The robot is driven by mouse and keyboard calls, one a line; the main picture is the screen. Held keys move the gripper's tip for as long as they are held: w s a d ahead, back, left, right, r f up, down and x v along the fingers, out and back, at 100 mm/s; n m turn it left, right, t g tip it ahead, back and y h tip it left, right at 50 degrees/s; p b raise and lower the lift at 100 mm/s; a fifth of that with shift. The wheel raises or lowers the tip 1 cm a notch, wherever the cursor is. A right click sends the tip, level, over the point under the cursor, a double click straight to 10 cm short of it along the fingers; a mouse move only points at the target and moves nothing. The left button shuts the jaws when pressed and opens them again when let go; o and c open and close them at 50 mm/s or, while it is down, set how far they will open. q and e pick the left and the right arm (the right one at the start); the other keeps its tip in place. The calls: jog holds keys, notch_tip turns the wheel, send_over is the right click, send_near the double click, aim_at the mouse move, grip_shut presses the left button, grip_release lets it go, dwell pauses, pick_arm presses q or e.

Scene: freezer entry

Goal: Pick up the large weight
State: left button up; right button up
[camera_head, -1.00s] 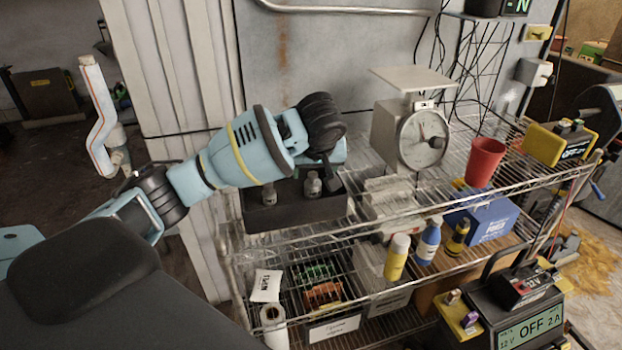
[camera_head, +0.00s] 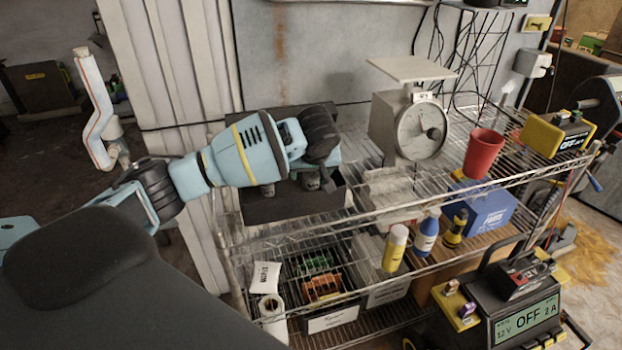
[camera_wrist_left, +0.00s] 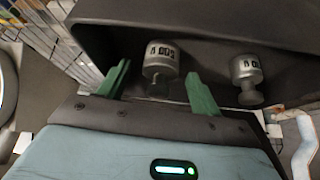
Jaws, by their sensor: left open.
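The large weight (camera_wrist_left: 161,60) is a grey metal cylinder with a knob, in a dark open bin (camera_wrist_left: 205,22). A smaller weight (camera_wrist_left: 246,70) sits apart from it, to the right in the wrist view. In the head view, the large weight (camera_head: 311,182) is on the right and the small one (camera_head: 267,190) on the left, both partly covered by my left gripper. My left gripper (camera_wrist_left: 157,76) is open, its green fingers on either side of the large weight in the wrist view. Whether they touch it is not clear. My right gripper is not in view.
The bin stands on a wire shelf (camera_head: 450,172), beside a dial scale (camera_head: 408,125). A red cup (camera_head: 483,153) and a yellow-black device (camera_head: 557,135) are farther right. Bottles and boxes fill the lower shelf. The wall is close behind.

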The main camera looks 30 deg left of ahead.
pick_arm(q)
jog(key=shift+x, duration=0.9)
jog(key=shift+r, duration=0.15)
grip_shut()
